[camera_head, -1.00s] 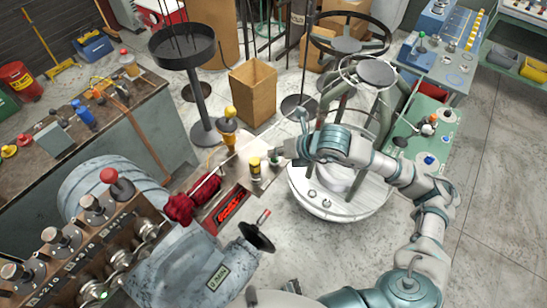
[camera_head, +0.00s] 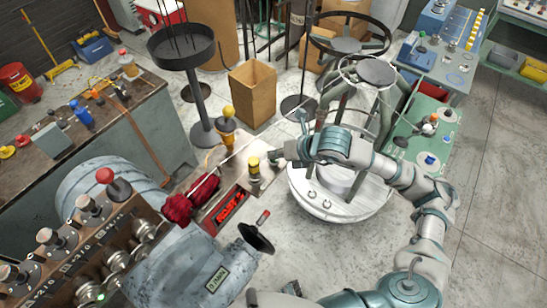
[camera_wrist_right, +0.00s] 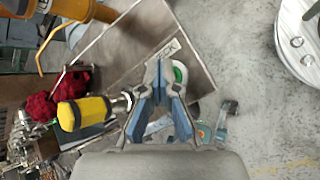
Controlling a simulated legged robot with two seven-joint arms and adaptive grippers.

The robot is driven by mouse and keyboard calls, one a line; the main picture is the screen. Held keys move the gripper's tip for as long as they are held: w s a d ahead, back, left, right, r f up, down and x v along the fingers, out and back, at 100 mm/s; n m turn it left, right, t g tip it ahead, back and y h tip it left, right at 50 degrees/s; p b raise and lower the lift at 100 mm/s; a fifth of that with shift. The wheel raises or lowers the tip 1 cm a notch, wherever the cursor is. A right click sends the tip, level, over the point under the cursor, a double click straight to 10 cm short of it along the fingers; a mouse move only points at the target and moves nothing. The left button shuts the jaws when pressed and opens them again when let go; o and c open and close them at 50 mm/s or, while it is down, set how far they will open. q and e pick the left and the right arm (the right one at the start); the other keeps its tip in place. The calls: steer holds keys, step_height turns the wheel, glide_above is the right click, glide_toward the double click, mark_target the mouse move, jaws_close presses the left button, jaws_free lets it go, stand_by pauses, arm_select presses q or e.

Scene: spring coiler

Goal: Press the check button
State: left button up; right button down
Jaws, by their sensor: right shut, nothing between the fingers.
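The check button is a green disc in a white ring (camera_wrist_right: 180,73) on a metal panel with a partly hidden label ending in "CK" in the right wrist view. My right gripper (camera_wrist_right: 165,72) is shut and empty, with its blue-grey fingertips over the button's left part. I cannot tell whether they touch it. In the head view my right gripper (camera_head: 277,157) is at the right end of the metal panel (camera_head: 232,172), where the button is not clear. My left gripper is not in view.
A yellow-topped knob (camera_head: 254,166) stands close left of my right gripper; it shows as a yellow handle (camera_wrist_right: 84,112) in the wrist view. A dark red cloth-like bundle (camera_head: 178,209) lies farther left. A round white platform (camera_head: 335,205) stands close on the right.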

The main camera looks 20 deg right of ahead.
steer(key=shift+d, duration=0.1)
steer(key=shift+r+p, duration=0.4)
steer(key=shift+r, duration=0.45)
steer(key=shift+r+p, duration=1.5)
steer(key=shift+r, duration=1)
steer(key=shift+f, duration=0.1)
